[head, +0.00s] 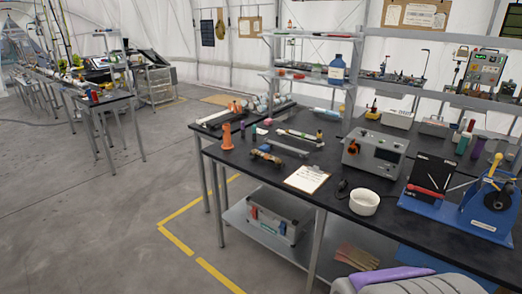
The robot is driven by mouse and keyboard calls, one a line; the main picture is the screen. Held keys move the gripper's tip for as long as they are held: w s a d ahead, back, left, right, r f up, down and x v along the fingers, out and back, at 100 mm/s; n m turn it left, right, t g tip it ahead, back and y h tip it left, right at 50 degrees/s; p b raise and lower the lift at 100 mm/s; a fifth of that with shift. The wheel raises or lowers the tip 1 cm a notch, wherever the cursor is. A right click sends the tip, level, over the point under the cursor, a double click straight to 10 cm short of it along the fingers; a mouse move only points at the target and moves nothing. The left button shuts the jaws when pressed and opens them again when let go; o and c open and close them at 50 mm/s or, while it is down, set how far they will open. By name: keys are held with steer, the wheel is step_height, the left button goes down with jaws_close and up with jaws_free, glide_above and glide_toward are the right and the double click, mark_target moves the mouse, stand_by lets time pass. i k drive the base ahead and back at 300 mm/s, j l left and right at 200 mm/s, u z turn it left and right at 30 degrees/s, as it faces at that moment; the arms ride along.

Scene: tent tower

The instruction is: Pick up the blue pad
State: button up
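I cannot clearly single out a blue pad in the head view. A small blue item (242,127) stands at the left part of the black table (318,205), near an orange cone-like piece (227,137); it is too small to identify. A flat blue surface (428,262) shows partly under the table's right side, mostly hidden by the tabletop. My gripper cannot be made out. A grey and purple shape at the bottom edge is cut off, and I cannot tell what it is.
A clipboard (307,179), a white bowl (364,202), a grey instrument box (375,153) and a blue-based device (463,212) crowd the table. A grey case (277,222) and gloves (357,258) lie on the lower shelf. Open floor (110,220) lies left, marked with yellow tape.

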mark_target(265, 148)
steer(key=i+u, duration=0.3)
steer(key=i, duration=0.75)
steer(key=i+z, duration=0.1)
steer(key=i, duration=0.5)
steer(key=i+j+z, duration=0.1)
steer(key=i, duration=0.55)
steer(key=i+z, duration=0.65)
steer(key=z, duration=0.15)
steer(key=j, duration=0.05)
